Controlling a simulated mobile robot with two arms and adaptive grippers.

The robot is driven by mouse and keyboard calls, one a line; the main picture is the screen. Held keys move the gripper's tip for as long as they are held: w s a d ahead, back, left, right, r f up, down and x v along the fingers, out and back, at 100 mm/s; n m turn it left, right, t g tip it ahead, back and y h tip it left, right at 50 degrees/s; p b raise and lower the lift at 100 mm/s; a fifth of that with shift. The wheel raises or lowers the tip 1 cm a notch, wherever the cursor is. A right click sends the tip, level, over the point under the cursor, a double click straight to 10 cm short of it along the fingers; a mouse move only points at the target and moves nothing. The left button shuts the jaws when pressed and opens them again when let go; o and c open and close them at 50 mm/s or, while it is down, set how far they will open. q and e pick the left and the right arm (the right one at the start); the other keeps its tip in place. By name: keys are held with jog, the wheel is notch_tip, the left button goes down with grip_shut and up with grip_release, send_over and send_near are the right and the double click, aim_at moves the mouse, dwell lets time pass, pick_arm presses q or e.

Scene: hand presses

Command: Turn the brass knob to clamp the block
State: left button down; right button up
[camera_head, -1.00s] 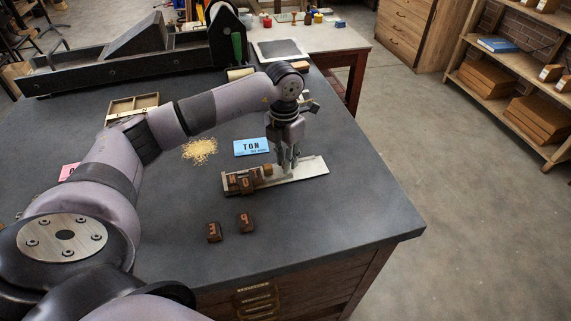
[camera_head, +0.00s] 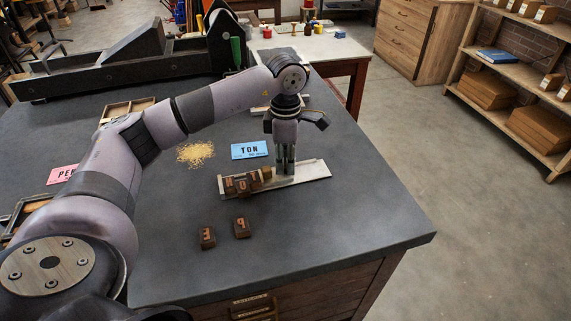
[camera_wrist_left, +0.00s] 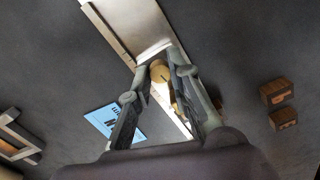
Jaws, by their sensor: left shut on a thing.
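My left gripper (camera_head: 285,172) points down over the pale metal composing stick (camera_head: 312,172), near its middle. In the left wrist view its two fingers (camera_wrist_left: 160,66) are closed around the small brass knob (camera_wrist_left: 158,75). The fingers hide the knob in the head view. Brown letter blocks (camera_head: 241,186) stand in the left end of the stick, with a plain brownish block (camera_head: 266,173) at the right of the group, close to the gripper. Whether that block is clamped cannot be told. My right gripper is not in view.
Loose E (camera_head: 207,237) and P (camera_head: 241,228) blocks lie in front. A straw-coloured pile (camera_head: 195,154) and a pink card (camera_head: 62,174) are at the left. The tabletop right of the stick is clear.

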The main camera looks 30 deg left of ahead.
pick_arm(q)
jog(key=shift+m+b, duration=0.3)
jog(key=shift+m, duration=0.5)
jog(key=c, duration=1.8)
grip_release()
jog(key=shift+o, duration=0.2)
jog(key=shift+r, duration=0.1)
notch_tip(320, 180, up, 12)
jog(key=shift+w, duration=0.1)
